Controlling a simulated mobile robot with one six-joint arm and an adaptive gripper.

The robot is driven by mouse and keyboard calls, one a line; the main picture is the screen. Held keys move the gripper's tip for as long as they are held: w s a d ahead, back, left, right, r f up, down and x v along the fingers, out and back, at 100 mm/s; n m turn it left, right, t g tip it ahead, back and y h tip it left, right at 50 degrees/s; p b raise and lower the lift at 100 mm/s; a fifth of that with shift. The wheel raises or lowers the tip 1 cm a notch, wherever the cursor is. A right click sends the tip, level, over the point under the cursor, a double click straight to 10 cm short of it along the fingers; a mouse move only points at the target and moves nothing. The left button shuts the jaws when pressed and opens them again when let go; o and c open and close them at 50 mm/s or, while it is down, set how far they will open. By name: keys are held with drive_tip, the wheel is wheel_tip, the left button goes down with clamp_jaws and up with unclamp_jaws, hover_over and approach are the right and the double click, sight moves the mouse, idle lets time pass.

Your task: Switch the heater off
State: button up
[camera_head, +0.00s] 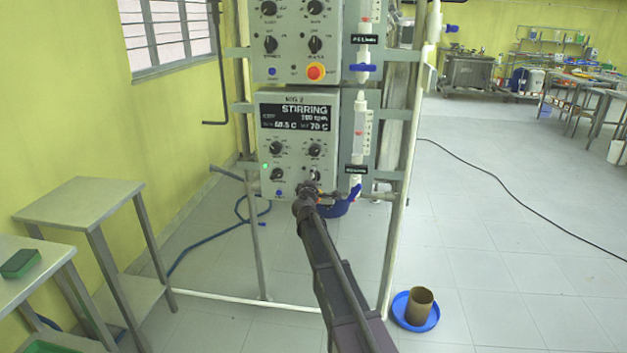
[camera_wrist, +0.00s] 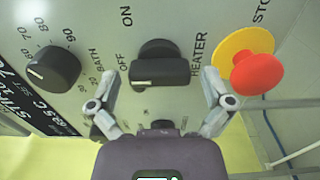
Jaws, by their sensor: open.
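The heater knob (camera_wrist: 158,66), a black rotary switch with a raised bar, is on the grey control panel in the wrist view, beside the printed words OFF, ON and HEATER. Its bar lies roughly sideways in that view; I cannot tell which label it points to. My gripper (camera_wrist: 160,82) is open, one finger on each side of the knob, and holds nothing. Contact with the knob is not clear. In the head view my gripper (camera_head: 320,192) is at the lower right of the STIRRING control box (camera_head: 262,150). That box shows a lit display (camera_head: 294,117).
A red stop button (camera_wrist: 257,73) on a yellow ring is close right of the fingers in the wrist view; a bath dial (camera_wrist: 52,69) is at left. A glass-tube flowmeter (camera_head: 359,132) and frame post (camera_head: 400,190) stand right of the box. A blue dish (camera_head: 408,322) is on the floor.

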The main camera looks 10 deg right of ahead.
drive_tip(key=v, duration=1.1)
drive_tip(key=shift+s, duration=0.25)
drive_tip(key=s+d+f+m+g+h, duration=0.1)
drive_tip(key=s+d+f+m+g, duration=0.45)
drive_tip(key=s, duration=0.25)
drive_tip(key=s+d+f+m+g+h, duration=0.1)
drive_tip(key=s+d+f+m+g, duration=0.4)
drive_tip(key=s, duration=0.3)
drive_tip(key=s+a+f+m+g+y, duration=0.2)
drive_tip(key=s+a+f+g+y, duration=0.15)
drive_tip(key=s, duration=0.55)
drive_tip(key=s+a+f+m+g+y, duration=0.25)
drive_tip(key=s+f+y, duration=0.2)
drive_tip(key=s, duration=0.45)
wheel_tip(320, 180, up, 19)
drive_tip(key=p, duration=1.9)
drive_tip(key=shift+a+r+g, duration=0.2)
drive_tip(key=shift+a+g, duration=0.15)
drive_tip(key=shift+a, duration=0.1)
